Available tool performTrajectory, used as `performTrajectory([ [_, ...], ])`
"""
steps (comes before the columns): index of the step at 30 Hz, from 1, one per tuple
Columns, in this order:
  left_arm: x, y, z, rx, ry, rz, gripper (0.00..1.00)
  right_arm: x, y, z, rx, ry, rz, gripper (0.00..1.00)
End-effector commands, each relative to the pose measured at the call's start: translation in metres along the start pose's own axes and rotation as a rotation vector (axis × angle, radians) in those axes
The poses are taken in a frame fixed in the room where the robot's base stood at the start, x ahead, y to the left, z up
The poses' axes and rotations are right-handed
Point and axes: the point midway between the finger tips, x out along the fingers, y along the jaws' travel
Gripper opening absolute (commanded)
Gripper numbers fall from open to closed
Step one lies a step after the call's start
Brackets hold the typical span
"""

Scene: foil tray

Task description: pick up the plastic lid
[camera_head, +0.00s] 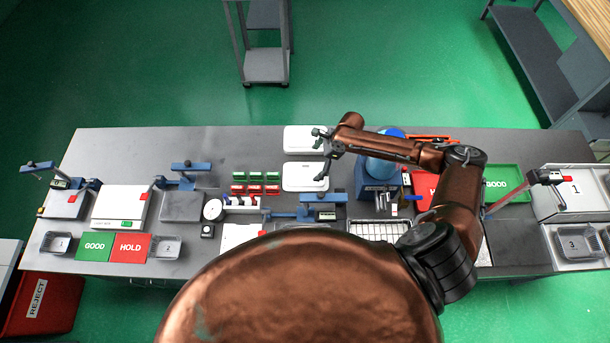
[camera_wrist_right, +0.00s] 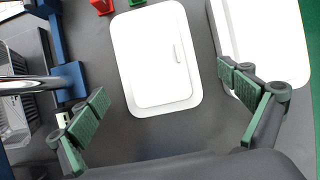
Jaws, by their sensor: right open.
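Two white, flat, rounded rectangular pieces that look like plastic lids lie on the dark bench. In the head view the nearer lid (camera_head: 303,178) is just left of my right gripper (camera_head: 321,155), and the farther lid (camera_head: 300,139) is behind it. In the right wrist view the nearer lid (camera_wrist_right: 155,60) shows a raised panel with a small slot, and the farther lid (camera_wrist_right: 275,40) is partly cut off at the right. My right gripper (camera_wrist_right: 161,92) is open and empty, fingers spread wide, apparently above the bench. My left gripper is not in view.
Small green and red bins (camera_head: 255,183) stand left of the lids. A blue clamp stand (camera_head: 318,205) is in front of them. A blue machine (camera_head: 380,172) stands to the right, under my arm. Green and red mats and grey trays lie along the bench.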

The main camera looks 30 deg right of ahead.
Motion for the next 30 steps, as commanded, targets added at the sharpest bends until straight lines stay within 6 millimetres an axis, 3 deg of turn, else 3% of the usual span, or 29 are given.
performTrajectory([
  [3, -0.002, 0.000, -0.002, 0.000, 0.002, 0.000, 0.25, 0.012, 0.010, 0.005, 0.026, -0.013, 0.019, 0.96],
  [19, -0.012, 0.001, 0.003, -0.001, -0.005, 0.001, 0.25, 0.075, 0.006, 0.011, 0.027, -0.010, 0.016, 0.96],
  [30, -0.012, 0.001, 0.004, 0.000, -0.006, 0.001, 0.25, 0.081, 0.006, 0.011, 0.026, -0.010, 0.015, 0.93],
])
